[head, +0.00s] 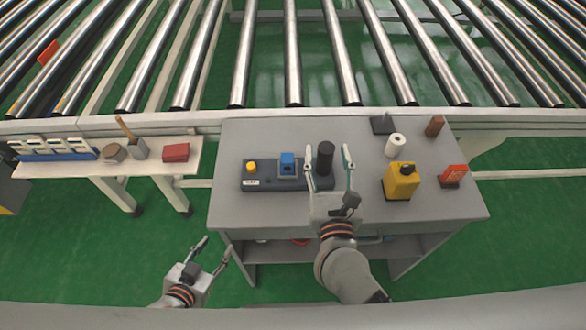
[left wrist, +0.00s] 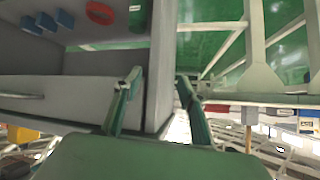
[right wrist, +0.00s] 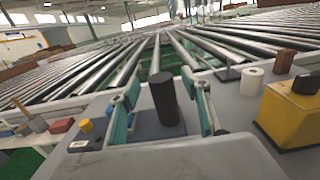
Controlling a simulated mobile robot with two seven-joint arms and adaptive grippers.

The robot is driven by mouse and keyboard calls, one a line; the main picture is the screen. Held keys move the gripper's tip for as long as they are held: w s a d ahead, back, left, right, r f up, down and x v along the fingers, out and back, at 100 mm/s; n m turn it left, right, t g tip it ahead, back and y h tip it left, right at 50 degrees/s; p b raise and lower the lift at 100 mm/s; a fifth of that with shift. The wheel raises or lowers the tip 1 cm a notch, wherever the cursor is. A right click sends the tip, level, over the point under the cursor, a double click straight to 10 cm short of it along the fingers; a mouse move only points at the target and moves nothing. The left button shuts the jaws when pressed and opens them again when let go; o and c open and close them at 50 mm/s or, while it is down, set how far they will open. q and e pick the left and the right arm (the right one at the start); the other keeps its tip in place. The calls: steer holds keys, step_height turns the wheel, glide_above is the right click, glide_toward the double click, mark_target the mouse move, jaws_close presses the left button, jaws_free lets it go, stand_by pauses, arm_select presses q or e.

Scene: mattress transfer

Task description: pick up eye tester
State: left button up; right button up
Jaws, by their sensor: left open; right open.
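A dark grey device with a flat base (head: 262,184) lies on the grey table. It carries a yellow knob (head: 251,167), a blue block (head: 287,164) and an upright black cylinder (head: 326,157); which part is the eye tester I cannot tell. My right gripper (head: 328,152) is open, with its fingers on either side of the cylinder. In the right wrist view, the black cylinder (right wrist: 165,98) stands between the fingers with gaps on both sides. My left gripper (head: 213,249) is open and empty, low in front of the table's left side.
On the grey table (head: 430,215), a yellow bottle-like object (head: 400,182), white roll (head: 395,145), red block (head: 453,175) and brown block (head: 434,127) stand right. A side bench (head: 150,167) holds small items. A roller conveyor (head: 293,60) runs behind. A shelf lies under the table.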

steer(key=shift+w, duration=1.35)
jaws_close()
arm_select(q)
steer(key=shift+w+r, duration=0.3)
steer(key=shift+r, duration=0.1)
arm_select(e)
steer(key=shift+r, duration=0.1)
